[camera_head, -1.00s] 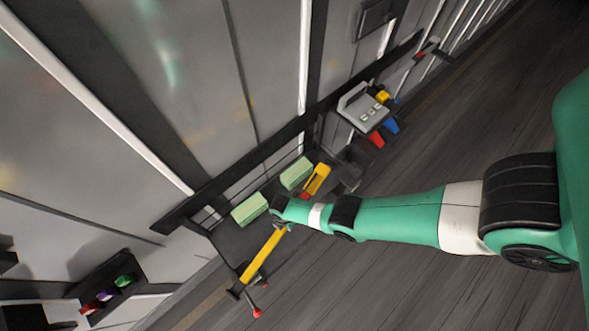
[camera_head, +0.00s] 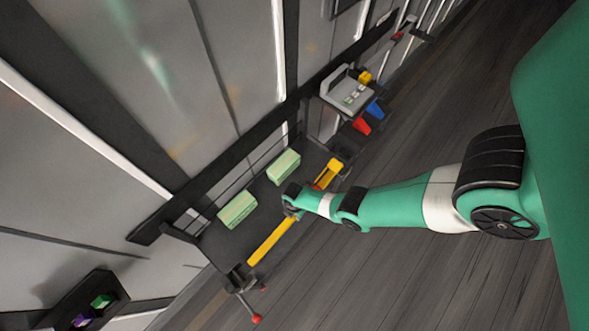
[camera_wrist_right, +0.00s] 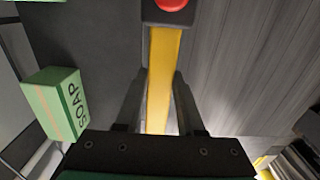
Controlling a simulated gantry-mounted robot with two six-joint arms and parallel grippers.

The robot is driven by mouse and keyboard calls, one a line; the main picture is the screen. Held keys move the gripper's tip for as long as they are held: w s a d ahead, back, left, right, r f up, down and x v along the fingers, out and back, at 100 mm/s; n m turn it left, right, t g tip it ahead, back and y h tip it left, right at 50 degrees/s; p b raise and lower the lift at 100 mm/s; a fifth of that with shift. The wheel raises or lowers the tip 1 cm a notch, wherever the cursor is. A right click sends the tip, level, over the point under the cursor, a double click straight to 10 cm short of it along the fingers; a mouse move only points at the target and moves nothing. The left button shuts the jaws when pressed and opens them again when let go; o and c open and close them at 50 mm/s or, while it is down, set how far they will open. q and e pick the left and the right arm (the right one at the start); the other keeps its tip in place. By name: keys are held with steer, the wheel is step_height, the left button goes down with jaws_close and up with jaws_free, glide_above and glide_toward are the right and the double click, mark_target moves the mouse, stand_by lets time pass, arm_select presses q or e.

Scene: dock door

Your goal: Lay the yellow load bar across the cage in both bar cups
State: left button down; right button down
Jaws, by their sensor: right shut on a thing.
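The yellow load bar (camera_head: 272,241) runs along the open front side of the dark cage (camera_head: 232,243). My right gripper (camera_head: 291,208) is shut on the bar near its upper right end in the head view. In the right wrist view the bar (camera_wrist_right: 162,75) passes between the fingers of my right gripper (camera_wrist_right: 160,100). Its far end meets a dark block (camera_wrist_right: 172,12) with a red knob, apparently one bar cup; I cannot tell whether the bar sits in it or above it. The other cup cannot be made out. My left gripper is not in view.
Two green boxes (camera_head: 238,209) (camera_head: 283,166) lie in the cage; one reads SOAP in the wrist view (camera_wrist_right: 55,102). A yellow and red piece (camera_head: 328,174) is beyond my gripper. A grey stand (camera_head: 347,94) with red and blue parts is further right. The floor (camera_head: 400,260) is clear.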

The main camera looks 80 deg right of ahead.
mark_target(294, 217)
steer(key=shift+w, duration=0.1)
step_height(294, 217, down, 4)
steer(key=b, duration=0.3)
steer(key=shift+r, duration=0.25)
steer(key=shift+f+b, duration=0.3)
steer(key=shift+b, duration=0.2)
steer(key=c, duration=0.5)
jaws_free()
steer(key=shift+r, duration=0.1)
steer(key=shift+r, duration=0.1)
step_height(294, 217, up, 12)
steer(key=p, duration=1.2)
steer(key=shift+r+p, duration=0.15)
steer(key=shift+p, duration=0.2)
